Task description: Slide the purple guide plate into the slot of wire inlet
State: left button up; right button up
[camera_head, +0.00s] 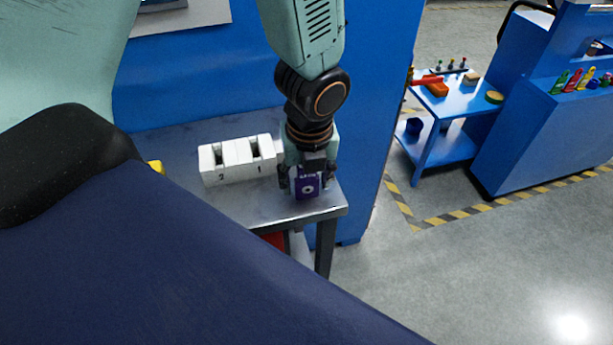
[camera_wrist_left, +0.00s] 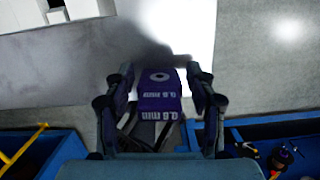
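The purple guide plate (camera_head: 308,187) is near the front right corner of the grey table, marked with white print and a ring. In the left wrist view the plate (camera_wrist_left: 160,92) lies between the two fingers, with "0.6 mm" lettering. My left gripper (camera_head: 309,180) points down around it, one finger on each side. Narrow gaps seem to show in the left wrist view between the fingers (camera_wrist_left: 160,75) and the plate. The white wire inlet (camera_head: 230,174), with dark slots and the numbers 2 and 1, stands left of the gripper. My right gripper is not in view.
The grey table's edge (camera_head: 334,211) is close to the gripper. A blue wall panel (camera_head: 380,80) rises behind. A yellow thing (camera_head: 157,167) shows left of the inlet. A blue side table (camera_head: 460,100) with small items stands further right, beyond open floor.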

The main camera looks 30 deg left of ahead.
pick_arm(q)
jog(key=shift+o, duration=0.2)
jog(key=shift+f+b, duration=0.1)
jog(key=shift+b, duration=0.65)
jog(key=r+p, duration=0.1)
jog(key=r, duration=0.1)
jog(key=r+p, duration=0.2)
jog(key=r, duration=0.1)
jog(key=r+p, duration=0.1)
jog(key=r, duration=0.1)
jog(key=shift+s+d+r+p, duration=0.15)
jog(key=shift+s+d+p, duration=0.05)
jog(key=shift+s+p, duration=0.1)
jog(key=shift+r, duration=0.45)
jog(key=shift+d, duration=0.1)
jog(key=shift+f, duration=0.1)
